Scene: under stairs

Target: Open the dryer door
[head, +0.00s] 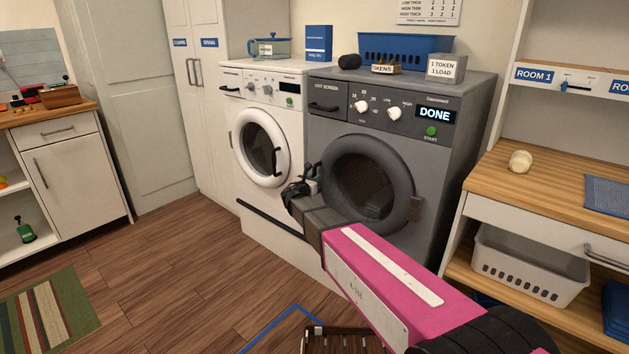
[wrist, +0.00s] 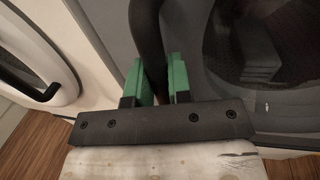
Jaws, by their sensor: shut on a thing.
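The dryer (head: 441,166) is the dark grey machine with DONE on its display. Its round dark door (head: 366,195) appears shut, with a hinge-like block at its right edge. My gripper (head: 311,183) is at the left edge of this door. In the wrist view, the green fingers of my gripper (wrist: 163,82) are on either side of a dark upright bar, the door handle (wrist: 148,40), and are closed on it. In the head view the handle is small and partly hidden by my gripper.
A white washer (head: 231,103) with a round door (head: 259,147) stands directly left of the dryer. A wooden counter (head: 556,187) with a white basket (head: 528,268) beneath stands at right. A wooden crate-like thing (head: 340,341) is at the bottom.

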